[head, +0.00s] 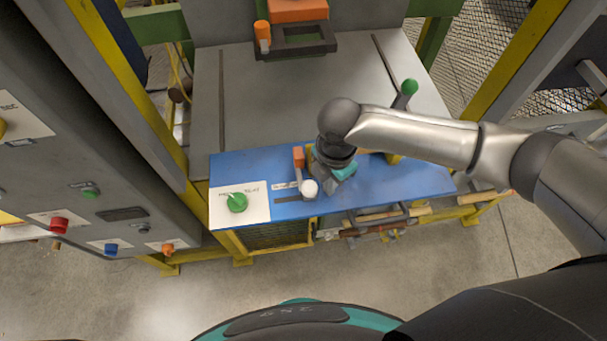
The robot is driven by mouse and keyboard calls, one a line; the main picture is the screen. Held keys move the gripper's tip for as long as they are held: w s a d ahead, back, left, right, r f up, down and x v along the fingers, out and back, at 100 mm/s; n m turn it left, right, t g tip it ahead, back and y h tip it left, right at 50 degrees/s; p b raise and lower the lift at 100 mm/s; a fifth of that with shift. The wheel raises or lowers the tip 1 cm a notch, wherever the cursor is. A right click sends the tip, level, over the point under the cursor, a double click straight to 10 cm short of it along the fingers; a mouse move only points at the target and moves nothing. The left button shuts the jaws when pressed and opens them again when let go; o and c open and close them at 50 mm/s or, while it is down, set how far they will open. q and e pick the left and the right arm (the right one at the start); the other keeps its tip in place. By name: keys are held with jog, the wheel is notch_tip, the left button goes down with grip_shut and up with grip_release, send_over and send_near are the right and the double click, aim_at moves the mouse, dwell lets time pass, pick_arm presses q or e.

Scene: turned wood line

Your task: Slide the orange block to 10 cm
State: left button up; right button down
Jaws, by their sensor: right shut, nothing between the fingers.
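My right gripper (330,175) is over the blue panel (420,180), pointing down, shut and empty. Its fingertips are hard to make out beneath the wrist. A small upright orange block (298,157) shows just left of the gripper. A second bit of orange (362,152) shows just right of the wrist, mostly hidden by my arm. I cannot tell which of the two is the sliding block, nor whether the gripper touches either. A small label (285,185) lies on the panel, too small to read; no 10 cm mark can be made out. My left gripper is not in view.
A white ball knob (310,187) stands close to the gripper, near a dark slot (295,212). A green knob (237,202) sits on a white plate at left. A green-tipped lever (408,88) rises behind my forearm. The grey table (290,100) behind is mostly clear.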

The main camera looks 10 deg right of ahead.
aim_at(298, 198)
jog(key=shift+s+a+p, duration=0.1)
jog(key=shift+a+p, duration=0.35)
jog(key=shift+a, duration=2.95)
dwell(1.4)
jog(key=shift+d+r+p, duration=0.2)
jog(key=shift+r+p, duration=0.95)
jog(key=shift+p, duration=0.2)
jog(key=shift+d+r+p, duration=0.25)
jog(key=shift+r+p, duration=0.9)
jog(key=shift+p, duration=0.25)
jog(key=shift+d+r+p, duration=0.2)
jog(key=shift+r+p, duration=0.95)
jog(key=shift+p, duration=0.2)
